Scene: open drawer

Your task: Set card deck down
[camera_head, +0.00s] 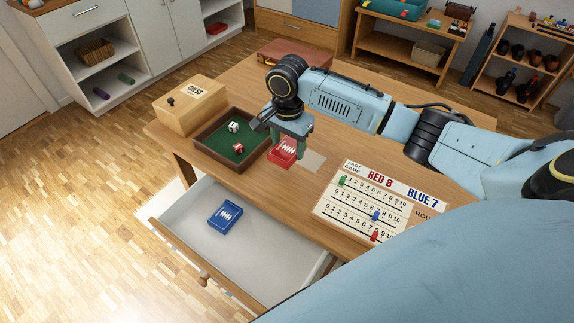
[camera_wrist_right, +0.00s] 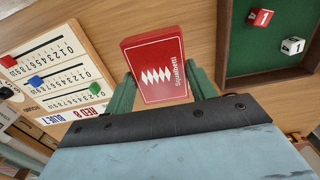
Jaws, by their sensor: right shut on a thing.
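The red card deck (camera_head: 283,152) has a white diamond pattern and is held in my right gripper (camera_head: 291,143), just right of the green dice tray. In the right wrist view the red deck (camera_wrist_right: 156,66) sits between the two green fingers of my right gripper (camera_wrist_right: 160,85), which are shut on its sides. I cannot tell whether the deck touches the table. A blue card deck (camera_head: 225,217) lies in the open drawer (camera_head: 262,267). My left gripper is not in view.
A dice tray (camera_head: 210,155) holds a white die and a red die. A wooden chess box (camera_head: 190,105) stands behind it on the left. A pale square (camera_head: 311,161) lies on the table (camera_head: 308,188) right of the red deck. A scoreboard (camera_head: 372,206) with pegs lies further right.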

